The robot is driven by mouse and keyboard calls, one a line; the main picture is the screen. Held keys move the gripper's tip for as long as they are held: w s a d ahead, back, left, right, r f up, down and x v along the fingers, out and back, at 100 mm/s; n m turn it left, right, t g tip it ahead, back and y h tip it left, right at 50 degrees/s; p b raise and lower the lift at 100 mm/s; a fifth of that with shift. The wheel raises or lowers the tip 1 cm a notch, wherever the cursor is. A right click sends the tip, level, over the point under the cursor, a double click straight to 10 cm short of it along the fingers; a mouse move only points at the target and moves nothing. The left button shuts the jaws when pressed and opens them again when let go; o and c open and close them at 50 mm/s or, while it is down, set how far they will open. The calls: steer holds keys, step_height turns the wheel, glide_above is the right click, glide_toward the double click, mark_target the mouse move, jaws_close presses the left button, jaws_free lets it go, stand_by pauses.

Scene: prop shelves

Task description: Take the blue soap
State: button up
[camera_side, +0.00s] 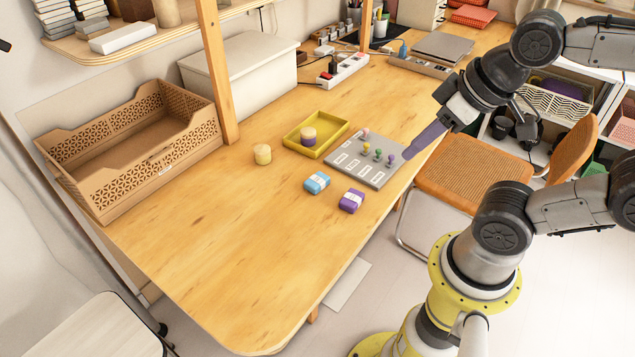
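The blue soap (317,182), a small block with a white band, lies on the wooden table in front of a grey board. A purple soap (351,200) of like shape lies to its right, a little nearer the table edge. My gripper (407,156) has long purple fingers and hangs near the right corner of the grey board, to the upper right of both soaps. It is apart from the blue soap. The fingers overlap from this side, so their opening is hidden.
The grey board (386,144) holds several small coloured pegs. Behind it is a yellow tray (336,138) with a purple-and-yellow cylinder (309,136). A yellow cylinder (262,154) stands left of the tray. A brown crate (190,150) and wooden post (214,75) are further left. The front-left table is clear.

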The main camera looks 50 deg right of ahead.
steer(key=o, duration=0.9)
steer(key=shift+c, duration=0.2)
